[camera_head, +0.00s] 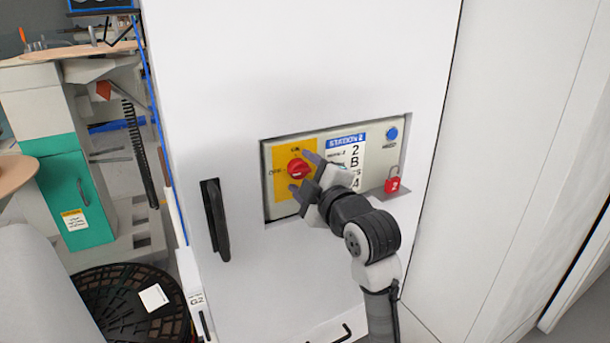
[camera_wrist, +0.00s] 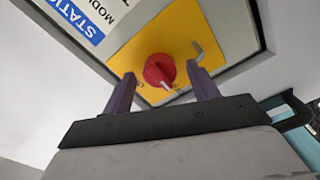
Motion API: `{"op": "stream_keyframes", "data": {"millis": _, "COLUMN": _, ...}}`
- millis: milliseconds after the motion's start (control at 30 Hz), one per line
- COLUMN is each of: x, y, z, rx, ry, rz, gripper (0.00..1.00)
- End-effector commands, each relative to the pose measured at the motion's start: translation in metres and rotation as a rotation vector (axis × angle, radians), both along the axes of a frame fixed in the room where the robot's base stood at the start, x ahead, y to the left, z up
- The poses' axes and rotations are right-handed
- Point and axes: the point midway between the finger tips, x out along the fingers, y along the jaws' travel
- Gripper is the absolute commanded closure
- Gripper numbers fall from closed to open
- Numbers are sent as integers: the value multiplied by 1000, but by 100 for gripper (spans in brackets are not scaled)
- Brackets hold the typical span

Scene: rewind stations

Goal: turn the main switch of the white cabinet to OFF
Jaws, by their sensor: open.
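The white cabinet (camera_head: 290,60) stands in front of me with a recessed control panel (camera_head: 370,150). Its main switch is a red rotary knob (camera_head: 297,169) on a yellow plate (camera_head: 283,155), with OFF lettering to its left and other lettering above. In the wrist view the red knob (camera_wrist: 159,70) shows between and beyond my fingertips, with a pale handle or mark on it. My gripper (camera_head: 302,173) is open, one finger on each side of the knob in the picture. I cannot tell whether either finger touches it. My gripper hides part of the panel.
A red padlock (camera_head: 393,181) hangs at the panel's lower right, below a blue button (camera_head: 392,134). A black door handle (camera_head: 215,220) is left of the panel. A black round grate (camera_head: 130,305) and a teal-doored machine (camera_head: 78,195) stand at left.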

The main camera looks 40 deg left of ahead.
Motion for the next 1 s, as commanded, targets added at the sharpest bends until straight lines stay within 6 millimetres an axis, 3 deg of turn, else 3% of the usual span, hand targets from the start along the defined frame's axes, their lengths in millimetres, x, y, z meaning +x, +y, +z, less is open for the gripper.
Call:
{"op": "stream_keyframes", "data": {"millis": 267, "x": -4, "y": -14, "z": 0, "rx": 3, "ry": 0, "rz": -2, "gripper": 41}}
{"op": "stream_keyframes", "data": {"millis": 700, "x": -40, "y": -101, "z": 0, "rx": 1, "ry": -1, "rz": -4, "gripper": 41}}
{"op": "stream_keyframes", "data": {"millis": 1000, "x": -53, "y": -127, "z": 0, "rx": 0, "ry": 0, "rz": 0, "gripper": 41}}
